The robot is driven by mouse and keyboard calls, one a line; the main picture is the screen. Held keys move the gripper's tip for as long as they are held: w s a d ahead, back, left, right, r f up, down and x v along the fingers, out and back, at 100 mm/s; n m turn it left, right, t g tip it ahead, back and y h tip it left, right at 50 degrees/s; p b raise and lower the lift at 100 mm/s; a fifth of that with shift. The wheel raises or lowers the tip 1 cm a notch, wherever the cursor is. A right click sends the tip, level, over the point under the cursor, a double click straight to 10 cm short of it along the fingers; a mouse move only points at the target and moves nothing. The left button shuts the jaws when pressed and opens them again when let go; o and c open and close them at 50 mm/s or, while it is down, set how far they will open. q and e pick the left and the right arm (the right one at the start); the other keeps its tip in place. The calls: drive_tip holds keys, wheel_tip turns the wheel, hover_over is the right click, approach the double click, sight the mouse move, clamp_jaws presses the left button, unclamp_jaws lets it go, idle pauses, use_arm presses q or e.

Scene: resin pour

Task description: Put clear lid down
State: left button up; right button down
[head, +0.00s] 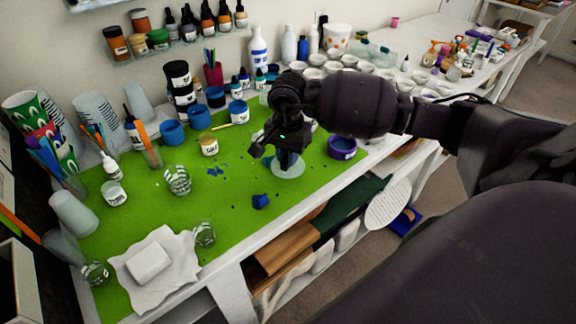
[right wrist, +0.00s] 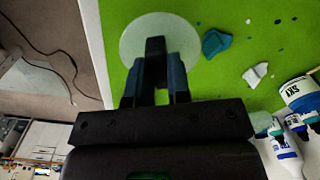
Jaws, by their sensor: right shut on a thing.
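The clear lid (head: 288,168) is a pale, see-through round disc at the front right part of the green mat (head: 235,185). My right gripper (head: 287,155) is directly above it and shut on it. In the right wrist view the lid (right wrist: 133,37) shows as a pale disc beyond the fingers of my right gripper (right wrist: 156,70), overlapping the mat's edge. The fingers hide part of the lid. I cannot tell whether the lid touches the mat or hangs just above it. My left gripper is not in view.
A small labelled jar (head: 209,145) and clear cups (head: 177,180) stand left. Blue tubs line the back. The mat's middle is mostly free.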

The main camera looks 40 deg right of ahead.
wheel_tip(320, 180, down, 3)
drive_tip(key=shift+f, duration=0.5)
drive_tip(key=shift+f, duration=0.1)
drive_tip(key=c, duration=1.5)
unclamp_jaws()
drive_tip(key=shift+f, duration=0.1)
drive_tip(key=o, duration=0.4)
